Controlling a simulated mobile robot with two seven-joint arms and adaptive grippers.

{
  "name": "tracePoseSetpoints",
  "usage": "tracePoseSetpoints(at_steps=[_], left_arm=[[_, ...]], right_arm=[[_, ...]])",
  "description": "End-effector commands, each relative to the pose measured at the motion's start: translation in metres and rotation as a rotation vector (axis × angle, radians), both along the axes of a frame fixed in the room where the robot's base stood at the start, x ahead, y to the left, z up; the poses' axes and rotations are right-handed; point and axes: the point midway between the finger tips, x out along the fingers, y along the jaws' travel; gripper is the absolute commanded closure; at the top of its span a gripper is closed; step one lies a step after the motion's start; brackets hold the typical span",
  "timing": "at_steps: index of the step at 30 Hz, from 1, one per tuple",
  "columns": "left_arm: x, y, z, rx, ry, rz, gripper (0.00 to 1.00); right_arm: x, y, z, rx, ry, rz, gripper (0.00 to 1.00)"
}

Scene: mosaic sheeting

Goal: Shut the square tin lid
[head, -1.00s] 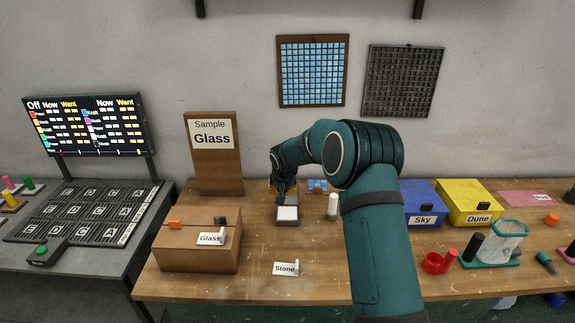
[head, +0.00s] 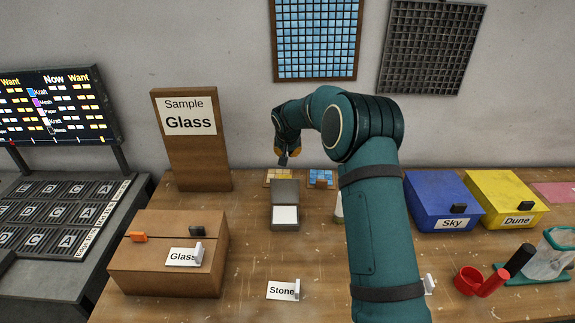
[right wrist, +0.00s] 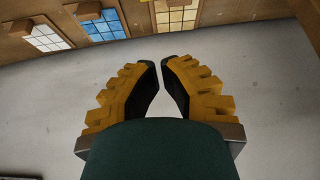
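The square tin (head: 285,224) is a small grey box on the wooden bench, with a pale inside showing. Its lid (head: 285,190) stands up, open, at the tin's back edge. My right gripper (head: 283,160) is just behind and above the raised lid in the head view, apart from it as far as I can tell. In the right wrist view the fingertips (right wrist: 161,62) are nearly together with nothing between them; the tin does not show there. My left gripper is not in view.
A wooden box labelled Glass (head: 165,275) stands left of the tin, with a Sample Glass board (head: 190,150) behind. Small tile samples (head: 321,177) lie behind the tin. A Stone label (head: 282,290) is in front. Blue (head: 437,197) and yellow (head: 500,195) boxes stand at right.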

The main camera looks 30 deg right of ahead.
Motion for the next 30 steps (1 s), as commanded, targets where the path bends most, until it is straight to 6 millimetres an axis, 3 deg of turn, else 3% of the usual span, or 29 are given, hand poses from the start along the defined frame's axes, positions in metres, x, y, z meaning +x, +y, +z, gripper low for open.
tracePoseSetpoints(at_steps=[20,30], left_arm=[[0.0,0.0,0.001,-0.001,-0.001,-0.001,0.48],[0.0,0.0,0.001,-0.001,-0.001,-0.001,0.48]], right_arm=[[0.04,-0.025,-0.087,0.0,0.001,-0.001,1.0],[0.018,-0.011,-0.08,0.0,0.0,0.001,1.0]])
